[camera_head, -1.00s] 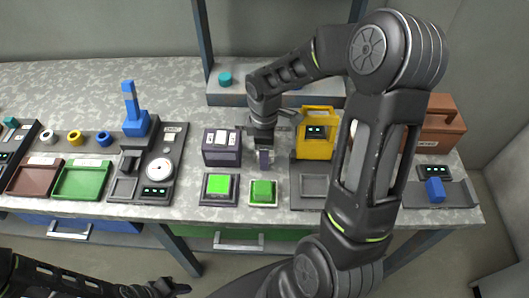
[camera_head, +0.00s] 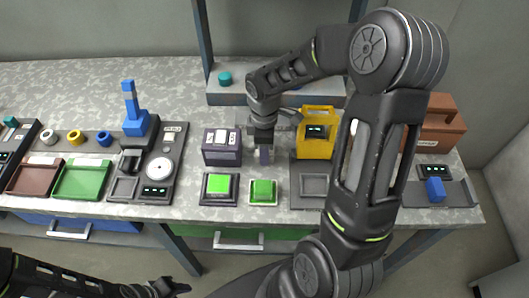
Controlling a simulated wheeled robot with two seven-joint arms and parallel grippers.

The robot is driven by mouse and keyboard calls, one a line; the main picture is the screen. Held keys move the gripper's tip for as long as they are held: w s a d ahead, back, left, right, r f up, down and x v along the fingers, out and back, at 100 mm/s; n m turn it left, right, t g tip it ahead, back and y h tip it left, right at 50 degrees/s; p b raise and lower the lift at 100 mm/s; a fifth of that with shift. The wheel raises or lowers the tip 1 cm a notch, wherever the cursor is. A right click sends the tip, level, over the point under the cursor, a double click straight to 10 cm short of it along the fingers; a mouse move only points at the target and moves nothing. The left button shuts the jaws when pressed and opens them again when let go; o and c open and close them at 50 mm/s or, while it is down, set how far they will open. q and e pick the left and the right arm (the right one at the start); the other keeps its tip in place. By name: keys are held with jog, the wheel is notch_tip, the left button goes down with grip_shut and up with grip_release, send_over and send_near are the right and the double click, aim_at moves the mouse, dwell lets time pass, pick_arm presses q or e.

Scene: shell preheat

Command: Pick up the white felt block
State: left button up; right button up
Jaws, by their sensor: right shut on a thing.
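My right gripper (camera_head: 264,154) points down just above the table, between the purple box and the yellow case. It is shut on a small greyish piece, mostly hidden by the fingers. I cannot tell for sure that this is the white felt block. I do not clearly see a separate white felt block anywhere else; pale pieces show on the purple box (camera_head: 221,156), but too small to identify. My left gripper (camera_head: 170,288) is low at the bottom edge, away from the table, dark and too unclear to tell open from shut.
A green block in a pale tray (camera_head: 263,200) and a dark pad with a bright green screen (camera_head: 219,187) lie in front of the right gripper. The yellow case (camera_head: 315,148) stands close on its right. A raised shelf (camera_head: 225,98) is behind. The table (camera_head: 60,90) is clear at back left.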

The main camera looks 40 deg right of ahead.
jog(key=c, duration=0.4)
notch_tip(320, 180, up, 10)
jog(key=shift+b, duration=0.3)
dwell(0.6)
